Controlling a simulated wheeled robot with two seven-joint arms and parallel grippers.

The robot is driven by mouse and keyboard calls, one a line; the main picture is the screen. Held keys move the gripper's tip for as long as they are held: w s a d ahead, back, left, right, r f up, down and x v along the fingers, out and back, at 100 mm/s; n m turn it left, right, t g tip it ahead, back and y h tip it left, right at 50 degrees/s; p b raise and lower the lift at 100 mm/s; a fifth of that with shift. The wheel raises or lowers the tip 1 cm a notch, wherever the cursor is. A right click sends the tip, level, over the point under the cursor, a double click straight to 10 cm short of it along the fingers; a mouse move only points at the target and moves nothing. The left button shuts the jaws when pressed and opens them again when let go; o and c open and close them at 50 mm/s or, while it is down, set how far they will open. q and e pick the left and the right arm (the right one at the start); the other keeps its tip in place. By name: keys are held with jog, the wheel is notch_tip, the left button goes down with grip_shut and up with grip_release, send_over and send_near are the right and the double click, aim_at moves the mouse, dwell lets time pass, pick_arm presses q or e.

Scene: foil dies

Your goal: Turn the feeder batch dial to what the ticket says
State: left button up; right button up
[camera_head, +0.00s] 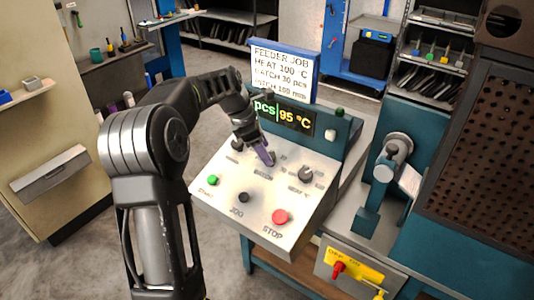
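The ticket (283,73) stands behind the console and reads FEEDER JOB, HEAT 100 °C, BATCH 30 pcs; its last line ends in 100 mm. The display (298,120) shows "pcs" and 95 °C; my arm hides the number before "pcs". My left gripper (265,156) points down at the panel just above the BATCH label. The batch dial is hidden behind its fingers, so I cannot tell whether they grip it. The heat dial (305,173) is to the right, and another dial (237,145) shows partly on the left. My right gripper is not in view.
The panel (255,205) also carries a green button (212,180), a black JOG knob (243,197) and a red STOP button (280,216). A teal machine (382,170) stands to the right. A yellow OFF/ON plate (355,266) with a red switch is below right.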

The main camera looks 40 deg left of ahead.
pick_arm(q)
jog(key=shift+x, duration=1.25)
grip_shut()
